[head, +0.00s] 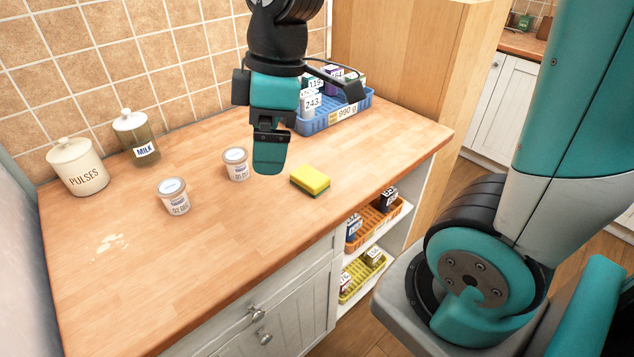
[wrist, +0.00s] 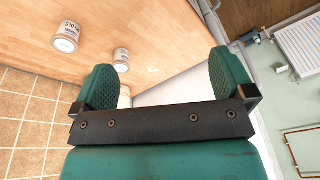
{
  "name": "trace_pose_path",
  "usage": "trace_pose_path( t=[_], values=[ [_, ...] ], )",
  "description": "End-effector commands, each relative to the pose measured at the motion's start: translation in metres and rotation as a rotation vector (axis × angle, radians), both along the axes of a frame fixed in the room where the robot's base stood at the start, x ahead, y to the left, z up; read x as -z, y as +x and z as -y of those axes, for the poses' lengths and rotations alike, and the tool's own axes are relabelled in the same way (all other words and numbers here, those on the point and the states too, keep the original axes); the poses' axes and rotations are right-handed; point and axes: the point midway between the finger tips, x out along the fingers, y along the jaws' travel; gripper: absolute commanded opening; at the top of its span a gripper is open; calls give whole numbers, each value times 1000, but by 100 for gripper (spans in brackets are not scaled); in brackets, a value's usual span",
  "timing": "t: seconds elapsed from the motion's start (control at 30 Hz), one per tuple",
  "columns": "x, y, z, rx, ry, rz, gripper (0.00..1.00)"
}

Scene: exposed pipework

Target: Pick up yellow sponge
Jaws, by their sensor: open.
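The yellow sponge (head: 311,179) with a dark green underside lies flat on the wooden counter, near its front edge. My gripper (head: 269,160) hangs above the counter, to the left of the sponge in the head view, and does not touch it. In the wrist view my gripper (wrist: 162,82) shows its two green finger pads spread wide apart, with nothing between them. The sponge is not seen in the wrist view.
Two white tubs (head: 173,196) (head: 236,163) stand on the counter left of the sponge. A pulses jar (head: 78,167) and milk jar (head: 137,138) stand by the tiled wall. A blue basket (head: 335,116) holds cartons behind. The counter's front left is mostly clear.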

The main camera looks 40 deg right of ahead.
Motion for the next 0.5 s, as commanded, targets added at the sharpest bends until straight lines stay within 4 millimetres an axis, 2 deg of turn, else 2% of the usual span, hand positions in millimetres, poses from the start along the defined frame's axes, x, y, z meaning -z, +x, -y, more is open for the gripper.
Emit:
trace_pose_path(
  t=[0.03, 0.1, 0.2, 0.33, 0.4, 0.5],
  values=[
    [14, 23, 21, -73, -39, 13, 100],
    [24, 49, 50, -199, -90, 27, 100],
    [38, 77, 89, -363, -148, 30, 100],
    [51, 98, 129, -523, -193, 20, 100],
    [56, 104, 143, -580, -205, 15, 100],
    [61, 108, 153, -627, -213, 8, 100]
  ],
)
